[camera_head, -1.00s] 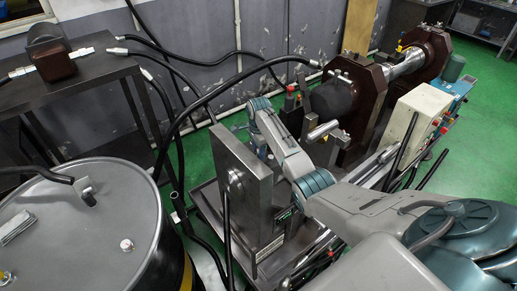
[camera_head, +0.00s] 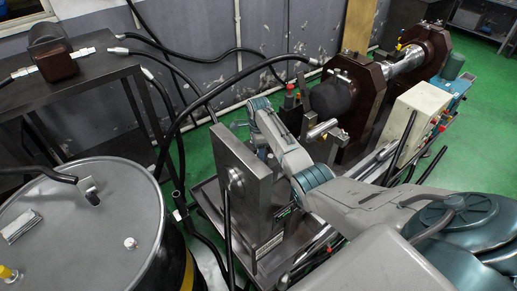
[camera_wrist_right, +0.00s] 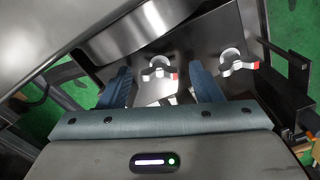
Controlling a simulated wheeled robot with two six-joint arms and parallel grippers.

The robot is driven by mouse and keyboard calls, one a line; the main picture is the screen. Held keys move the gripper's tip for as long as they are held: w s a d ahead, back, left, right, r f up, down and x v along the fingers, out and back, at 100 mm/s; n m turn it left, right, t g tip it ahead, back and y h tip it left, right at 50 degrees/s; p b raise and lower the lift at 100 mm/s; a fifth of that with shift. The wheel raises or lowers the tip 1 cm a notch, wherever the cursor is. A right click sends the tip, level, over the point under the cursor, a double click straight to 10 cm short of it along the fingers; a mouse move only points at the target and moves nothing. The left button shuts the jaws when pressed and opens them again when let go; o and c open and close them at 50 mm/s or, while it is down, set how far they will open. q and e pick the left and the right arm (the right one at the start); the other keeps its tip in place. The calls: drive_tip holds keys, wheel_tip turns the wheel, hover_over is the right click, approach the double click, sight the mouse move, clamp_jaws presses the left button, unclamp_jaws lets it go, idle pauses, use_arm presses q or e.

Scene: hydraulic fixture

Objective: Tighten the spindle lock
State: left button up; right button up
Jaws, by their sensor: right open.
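Two silver clamp knobs with red tips show in the right wrist view: one knob (camera_wrist_right: 158,69) appears between my fingers, the other knob (camera_wrist_right: 239,63) to their right. I cannot tell which is the spindle lock. My right gripper (camera_wrist_right: 161,76) is open, its two blue-grey fingers on either side of the first knob in the picture; contact is not visible. In the head view my right arm reaches over the hydraulic fixture, and its gripper is largely hidden near the upright steel plate (camera_head: 246,185). My left gripper is not in view.
Dark red housings (camera_head: 364,105) with a thick shaft stand behind my arm. A beige control box (camera_head: 415,113) is at their right. A grey drum (camera_head: 95,225) stands at the left, and black hoses (camera_head: 215,92) arc over the floor. Green floor (camera_head: 205,158) shows between.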

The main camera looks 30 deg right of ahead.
wheel_tip(320, 180, up, 11)
drive_tip(key=b, duration=0.2)
drive_tip(key=shift+b, duration=0.4)
drive_tip(key=shift+f, duration=0.1)
drive_tip(key=c, duration=0.6)
drive_tip(key=n+b, duration=0.1)
drive_tip(key=n, duration=0.4)
drive_tip(key=shift+f, duration=0.2)
drive_tip(key=shift+c, duration=0.2)
wheel_tip(320, 180, down, 11)
drive_tip(key=n, duration=1.3)
drive_tip(key=shift+r, duration=0.15)
